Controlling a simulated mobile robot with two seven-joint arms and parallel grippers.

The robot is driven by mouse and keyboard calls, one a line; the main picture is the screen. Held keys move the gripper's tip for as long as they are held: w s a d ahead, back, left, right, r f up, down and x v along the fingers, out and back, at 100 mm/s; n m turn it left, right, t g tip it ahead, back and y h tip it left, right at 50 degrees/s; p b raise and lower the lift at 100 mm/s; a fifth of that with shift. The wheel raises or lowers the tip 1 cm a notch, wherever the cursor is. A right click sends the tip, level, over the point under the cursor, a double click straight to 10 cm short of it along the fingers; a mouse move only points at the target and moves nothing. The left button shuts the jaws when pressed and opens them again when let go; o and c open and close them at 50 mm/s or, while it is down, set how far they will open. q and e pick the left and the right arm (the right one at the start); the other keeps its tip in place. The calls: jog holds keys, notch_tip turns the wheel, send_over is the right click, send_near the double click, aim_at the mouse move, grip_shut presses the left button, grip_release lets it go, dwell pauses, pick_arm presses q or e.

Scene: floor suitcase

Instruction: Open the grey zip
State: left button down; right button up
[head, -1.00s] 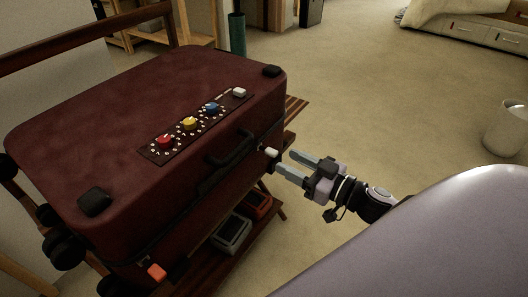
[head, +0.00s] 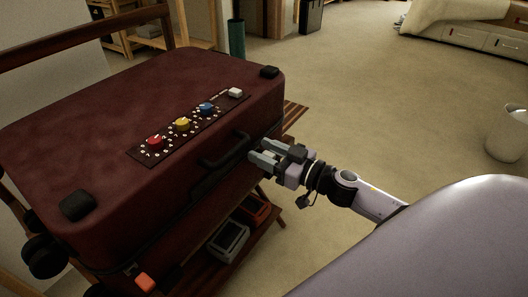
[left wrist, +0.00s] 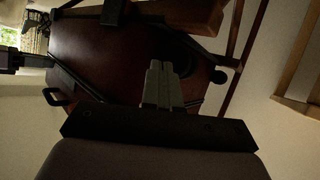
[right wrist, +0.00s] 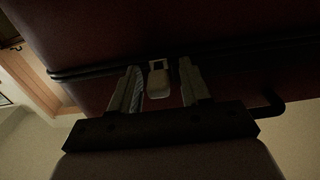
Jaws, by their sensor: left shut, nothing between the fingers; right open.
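The dark red suitcase (head: 110,115) lies flat on a wooden rack. In the right wrist view, the grey zip pull (right wrist: 158,82) hangs from the dark seam of the suitcase (right wrist: 230,80). My right gripper (right wrist: 160,90) is open, with one finger on each side of the pull; I cannot tell whether either touches it. In the head view, my right gripper (head: 257,153) is at the suitcase's front side near the handle, and it hides the grey pull. My left gripper (left wrist: 160,85) is shut and empty, in front of the suitcase in its wrist view.
An orange zip pull (head: 145,282) is at the suitcase's near corner. A black handle (head: 226,150) stands out from the front side. Red, yellow and blue knobs (head: 183,125) and a white button sit on top. Bins (head: 229,241) rest on the shelf below.

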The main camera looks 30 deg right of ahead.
aim_at(284, 117)
jog(key=shift+w+a, duration=0.1)
jog(key=shift+w, duration=0.15)
grip_shut()
jog(key=w+d, duration=0.1)
jog(key=d, duration=0.3)
jog(key=w+d, duration=0.2)
jog(key=d, duration=0.2)
jog(key=w+d, duration=0.2)
jog(key=d, duration=0.3)
jog(key=shift+w+b, duration=0.2)
jog(key=shift+b, duration=0.1)
jog(key=shift+d, duration=0.25)
jog(key=shift+r, duration=0.1)
grip_release()
jog(key=shift+w+d, duration=0.1)
